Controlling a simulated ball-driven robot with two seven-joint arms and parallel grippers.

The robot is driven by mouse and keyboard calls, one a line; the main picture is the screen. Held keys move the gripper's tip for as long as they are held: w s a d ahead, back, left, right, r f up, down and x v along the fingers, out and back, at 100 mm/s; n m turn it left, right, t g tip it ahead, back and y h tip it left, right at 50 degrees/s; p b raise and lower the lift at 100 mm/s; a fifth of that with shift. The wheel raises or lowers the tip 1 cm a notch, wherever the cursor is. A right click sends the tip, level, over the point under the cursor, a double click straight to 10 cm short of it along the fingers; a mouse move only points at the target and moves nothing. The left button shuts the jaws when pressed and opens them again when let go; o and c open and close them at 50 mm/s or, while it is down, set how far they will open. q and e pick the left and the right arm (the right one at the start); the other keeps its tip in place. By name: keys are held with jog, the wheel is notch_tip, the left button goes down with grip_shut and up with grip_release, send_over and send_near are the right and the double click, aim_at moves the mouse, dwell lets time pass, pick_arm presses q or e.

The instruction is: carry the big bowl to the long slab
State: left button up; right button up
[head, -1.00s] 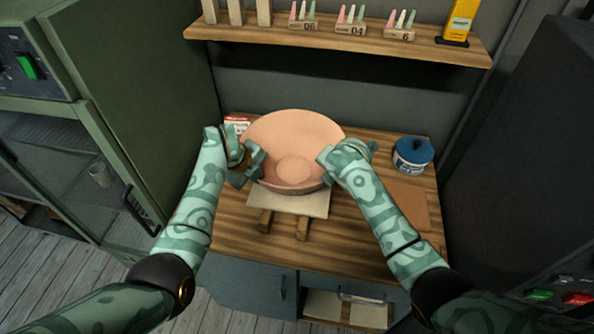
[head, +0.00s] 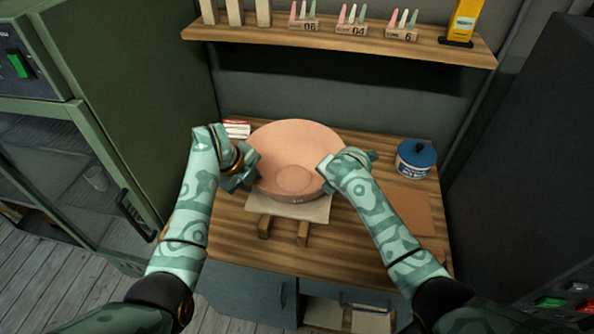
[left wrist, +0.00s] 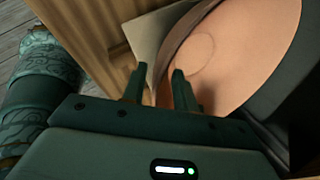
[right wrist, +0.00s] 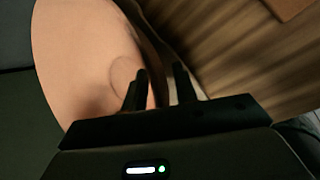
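The big bowl (head: 295,150) is pinkish, wide and upright, over a pale slab (head: 312,211) laid across two wooden battens on the bench. The bowl seems to rest on this slab; its underside is hidden. My left gripper (head: 250,172) is at its left rim. In the left wrist view, the fingers (left wrist: 160,82) straddle the wall of the bowl (left wrist: 240,45) with gaps. My right gripper (head: 325,172) is at its right rim. In the right wrist view, its fingers (right wrist: 160,82) stand apart around the wall of the bowl (right wrist: 85,60).
A blue-lidded jar (head: 415,158) and a flat brown slab (head: 405,212) are on the bench at right. A small red-and-white box (head: 236,129) is behind the left gripper. A shelf (head: 340,45) runs above. A green cabinet (head: 130,90) stands at left.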

jog(key=shift+s+r, duration=0.1)
jog(key=shift+r, duration=0.05)
pick_arm(q)
jog(key=v, duration=0.8)
pick_arm(e)
jog(key=v, duration=1.1)
jog(key=shift+s+r, duration=0.15)
jog(key=shift+r, duration=0.1)
pick_arm(q)
jog(key=shift+s+r, duration=0.1)
jog(key=shift+r, duration=0.05)
